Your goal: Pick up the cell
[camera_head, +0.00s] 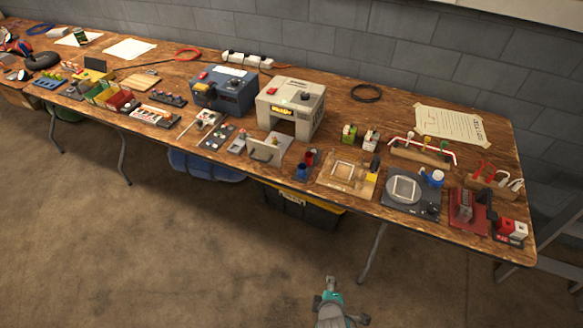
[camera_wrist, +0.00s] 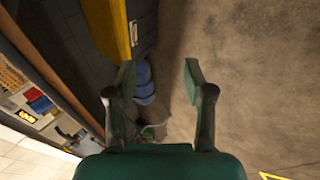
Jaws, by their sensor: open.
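Several small battery-like blocks stand on the long wooden workbench (camera_head: 380,93); I cannot tell which is the cell. A green-topped block (camera_head: 349,133) and a pale block with a red mark (camera_head: 370,139) stand side by side near the middle right. A red block (camera_head: 309,158) and a blue block (camera_head: 301,172) stand near the front edge. A red and white pair (camera_head: 512,229) is at the right front corner. My gripper (camera_wrist: 160,78) is open and empty, over the floor in front of the bench. It shows at the bottom of the head view (camera_head: 340,306).
A grey machine (camera_head: 291,104) and a dark blue machine (camera_head: 224,94) stand mid-bench. A wooden fixture (camera_head: 348,178), a dark scale-like plate (camera_head: 405,188) and a red stand (camera_head: 467,210) crowd the right front. A yellow-lidded black bin (camera_head: 305,208) sits beneath. The foreground floor is clear.

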